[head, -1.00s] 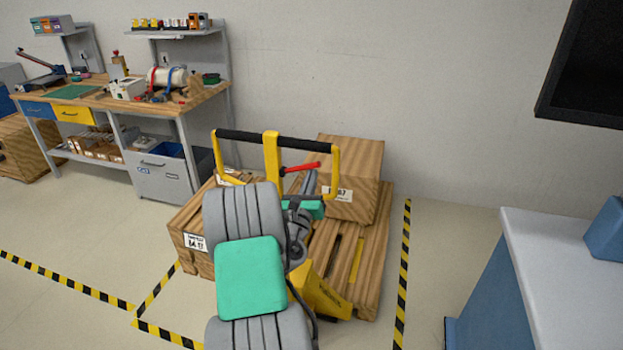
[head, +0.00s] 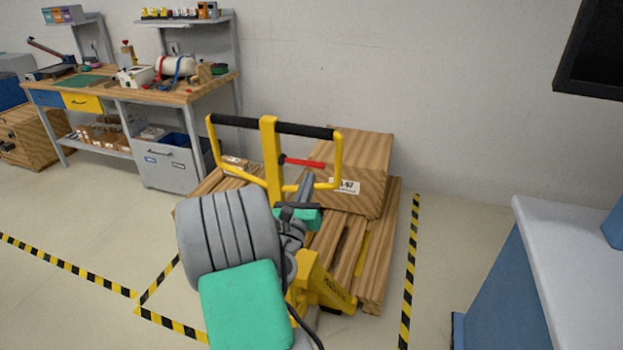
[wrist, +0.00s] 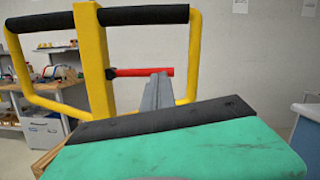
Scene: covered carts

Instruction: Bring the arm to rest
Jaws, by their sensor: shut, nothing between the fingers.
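My gripper (head: 306,181) points away from me, just behind the yellow handle (head: 271,160) of a pallet truck in the head view. Its grey fingers are together and empty; they also show in the wrist view (wrist: 159,85), above my green wrist housing. The handle has a black grip bar and a red lever (head: 305,163). In the wrist view the handle (wrist: 97,60) stands at left and the red lever (wrist: 145,72) crosses close by the fingers. I cannot tell whether they touch. My arm's grey and green links hide part of the truck.
A wooden crate (head: 346,192) sits on a pallet (head: 383,255) beyond the truck. A workbench (head: 190,92) stands at back left, a blue cabinet with a light top (head: 570,250) at right. Black-and-yellow floor tape (head: 410,270) surrounds the pallet; floor at left is clear.

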